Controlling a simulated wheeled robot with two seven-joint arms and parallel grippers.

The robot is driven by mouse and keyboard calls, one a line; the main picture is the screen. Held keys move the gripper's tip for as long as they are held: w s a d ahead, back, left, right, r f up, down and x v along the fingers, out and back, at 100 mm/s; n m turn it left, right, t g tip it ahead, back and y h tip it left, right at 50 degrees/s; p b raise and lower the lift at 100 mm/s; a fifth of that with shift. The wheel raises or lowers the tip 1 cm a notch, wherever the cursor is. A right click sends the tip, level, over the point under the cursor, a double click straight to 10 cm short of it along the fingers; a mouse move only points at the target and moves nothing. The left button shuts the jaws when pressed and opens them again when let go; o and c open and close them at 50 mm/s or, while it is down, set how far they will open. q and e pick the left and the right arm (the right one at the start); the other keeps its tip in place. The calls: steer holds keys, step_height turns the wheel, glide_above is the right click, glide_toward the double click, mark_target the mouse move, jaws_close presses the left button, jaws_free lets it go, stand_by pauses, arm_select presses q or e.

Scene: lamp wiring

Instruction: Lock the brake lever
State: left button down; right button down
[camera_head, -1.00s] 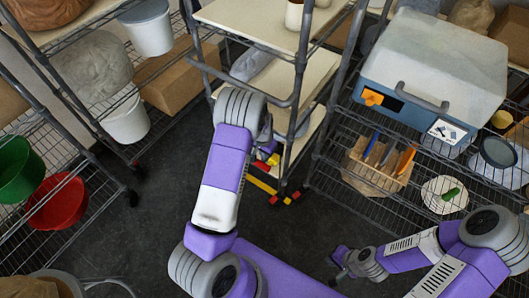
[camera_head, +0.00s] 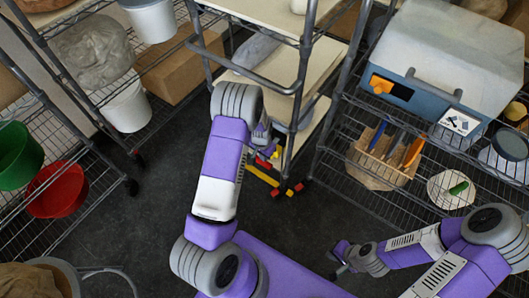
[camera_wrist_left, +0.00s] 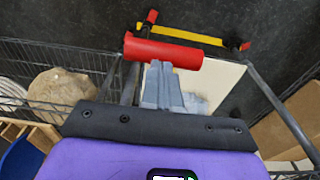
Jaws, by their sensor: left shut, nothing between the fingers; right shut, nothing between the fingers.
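A thick red bar (camera_wrist_left: 163,52), which looks like the brake lever, lies across the tips of my left gripper (camera_wrist_left: 160,68) in the left wrist view. The fingers are shut with nothing between them; I cannot tell whether they touch the bar. Beyond it is a yellow bar (camera_wrist_left: 180,33) with red ends near the floor. In the head view this yellow bar (camera_head: 262,175) is at the foot of the cart (camera_head: 287,100), and my left gripper (camera_head: 262,142) is just above it, partly hidden by my arm. My right gripper (camera_head: 338,262) is shut and empty over the floor at lower right.
A wire shelf at right holds a blue-grey box (camera_head: 440,70), a wooden tool holder (camera_head: 380,165) and a plate (camera_head: 452,189). Wire shelves at left hold a red bowl (camera_head: 58,190) and a green bucket (camera_head: 18,155). Dark floor (camera_head: 130,235) lies clear between the shelves.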

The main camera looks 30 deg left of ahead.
arm_select(q)
step_height(320, 180, down, 2)
steer(key=shift+b, duration=0.4)
steer(key=shift+s+f, duration=0.1)
steer(key=shift+f, duration=0.05)
steer(key=shift+s+f, duration=0.1)
steer(key=shift+f, duration=0.1)
steer(key=shift+r, duration=0.15)
steer(key=r+p, duration=0.2)
steer(key=r, duration=0.1)
steer(key=r+p, duration=0.1)
steer(key=shift+s+r, duration=0.3)
steer(key=shift+r, duration=0.05)
steer(key=s+r+p, duration=0.3)
steer(key=s+r, duration=0.3)
steer(key=s, duration=0.1)
steer(key=shift+s+a+r, duration=0.25)
steer(key=shift+a+r, duration=0.05)
